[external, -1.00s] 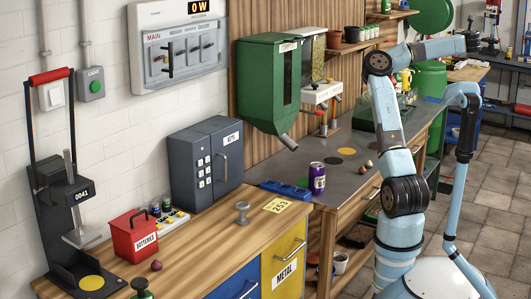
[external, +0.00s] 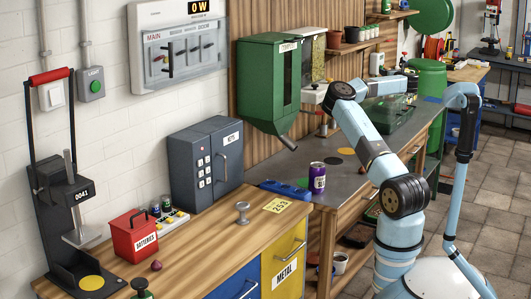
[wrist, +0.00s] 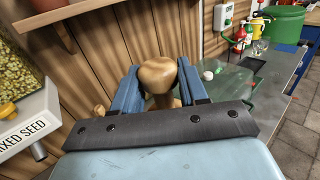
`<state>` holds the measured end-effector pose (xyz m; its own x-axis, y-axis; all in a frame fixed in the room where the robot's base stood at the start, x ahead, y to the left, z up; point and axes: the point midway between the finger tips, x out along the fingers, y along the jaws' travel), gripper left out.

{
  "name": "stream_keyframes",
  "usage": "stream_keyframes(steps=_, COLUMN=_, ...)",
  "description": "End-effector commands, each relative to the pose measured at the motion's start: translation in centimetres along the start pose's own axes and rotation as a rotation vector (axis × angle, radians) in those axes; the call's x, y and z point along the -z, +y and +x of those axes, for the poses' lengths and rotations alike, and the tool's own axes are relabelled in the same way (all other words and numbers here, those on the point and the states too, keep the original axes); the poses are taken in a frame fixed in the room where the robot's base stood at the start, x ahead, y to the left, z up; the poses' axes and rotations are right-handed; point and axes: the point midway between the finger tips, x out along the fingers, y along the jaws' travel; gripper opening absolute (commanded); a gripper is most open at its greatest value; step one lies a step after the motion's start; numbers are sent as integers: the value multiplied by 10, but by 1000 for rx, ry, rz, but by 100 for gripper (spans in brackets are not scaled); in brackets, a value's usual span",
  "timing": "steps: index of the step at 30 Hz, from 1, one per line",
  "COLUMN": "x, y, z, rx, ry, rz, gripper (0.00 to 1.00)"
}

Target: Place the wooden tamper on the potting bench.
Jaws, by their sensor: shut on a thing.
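In the wrist view, my gripper (wrist: 158,82) is shut on the wooden tamper (wrist: 160,72), whose rounded light-wood knob sits between the blue fingers. The tamper's lower part is mostly hidden by the fingers and the wrist. The potting bench (external: 292,164) is the dark-topped bench along the wood-panelled wall in the external view, and its top also shows at the right of the wrist view (wrist: 272,124). My gripper is toward the far part of this bench. In the external view the tamper cannot be made out, and I cannot tell whether it touches the bench.
A purple can (external: 317,177) and a blue tray (external: 284,188) stand at the bench's near end. Coloured discs mark its top. A green dispenser (external: 268,85) and a mixed-seed dispenser (wrist: 22,125) hang on the wall. A shelf with pots (external: 345,46) is above.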

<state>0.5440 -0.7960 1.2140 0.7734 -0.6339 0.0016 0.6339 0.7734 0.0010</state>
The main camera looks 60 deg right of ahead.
Motion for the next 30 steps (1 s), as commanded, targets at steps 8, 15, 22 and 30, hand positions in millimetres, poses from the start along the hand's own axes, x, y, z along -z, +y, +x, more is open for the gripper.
stream_keyframes(steps=8, x=94, y=69, z=46, rx=-146, ry=4, rz=2, gripper=6)
stream_keyframes(steps=15, x=172, y=122, z=67, rx=-263, ry=3, rz=2, gripper=6)
stream_keyframes(steps=22, x=229, y=160, z=74, rx=-348, ry=2, rz=2, gripper=6)
stream_keyframes(steps=30, x=250, y=188, z=75, rx=-414, ry=-1, rz=1, gripper=6)
